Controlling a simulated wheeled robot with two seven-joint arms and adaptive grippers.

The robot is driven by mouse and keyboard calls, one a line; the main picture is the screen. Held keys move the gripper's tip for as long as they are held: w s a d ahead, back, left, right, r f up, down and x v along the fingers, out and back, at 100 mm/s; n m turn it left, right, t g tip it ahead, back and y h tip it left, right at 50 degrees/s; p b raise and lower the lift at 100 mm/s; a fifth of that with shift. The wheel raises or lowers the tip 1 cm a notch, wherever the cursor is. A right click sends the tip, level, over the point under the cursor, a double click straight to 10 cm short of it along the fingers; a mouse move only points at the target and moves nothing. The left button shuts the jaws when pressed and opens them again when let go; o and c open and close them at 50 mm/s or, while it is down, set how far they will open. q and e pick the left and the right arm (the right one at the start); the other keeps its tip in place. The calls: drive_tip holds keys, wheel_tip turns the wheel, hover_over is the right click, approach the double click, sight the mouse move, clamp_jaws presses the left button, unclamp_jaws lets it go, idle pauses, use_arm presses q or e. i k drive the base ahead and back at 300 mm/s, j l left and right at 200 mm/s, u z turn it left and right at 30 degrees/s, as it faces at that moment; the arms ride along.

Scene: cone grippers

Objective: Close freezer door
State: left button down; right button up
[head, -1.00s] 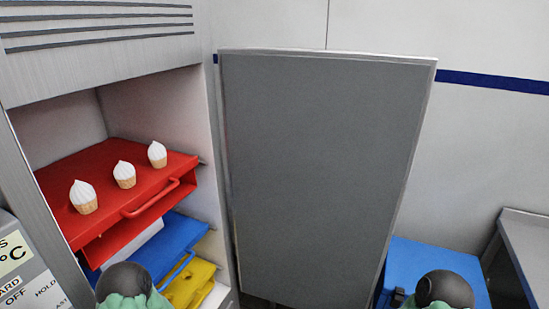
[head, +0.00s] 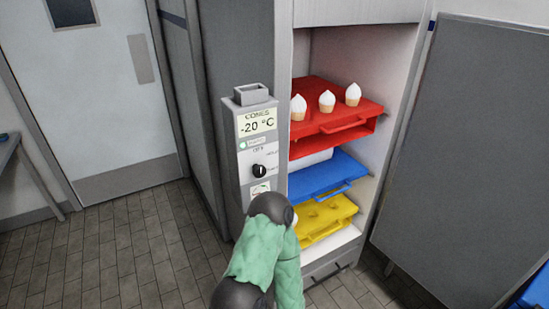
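The freezer (head: 290,16) stands open in the middle of the head view. Its grey door (head: 452,150) is swung wide open to the right, and its right part runs out of the picture. Inside are a red tray (head: 345,115) with three white-topped cones, a blue tray (head: 325,175) and a yellow tray (head: 325,218). My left arm, in a green sleeve, reaches up from the bottom in front of the control panel. Its gripper is hidden or out of view. My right gripper is not in the picture.
A control panel (head: 257,125) reading -20 °C is on the freezer's left side. A grey door (head: 95,85) is in the left wall. A table (head: 8,150) shows at the left edge. Tiled floor (head: 125,245) at the left is clear.

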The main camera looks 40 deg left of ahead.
sight(464, 211)
drive_tip(key=u, duration=1.55)
drive_tip(key=i+l, duration=0.15)
drive_tip(key=l, duration=0.25)
drive_tip(key=i+l+u, duration=0.1)
drive_tip(key=l, duration=0.3)
drive_tip(key=i+l, duration=0.1)
drive_tip(key=l, duration=0.3)
drive_tip(key=i+l+u, duration=0.1)
drive_tip(key=l, duration=0.3)
drive_tip(key=k+l+z, duration=0.15)
drive_tip(key=i+j, duration=0.05)
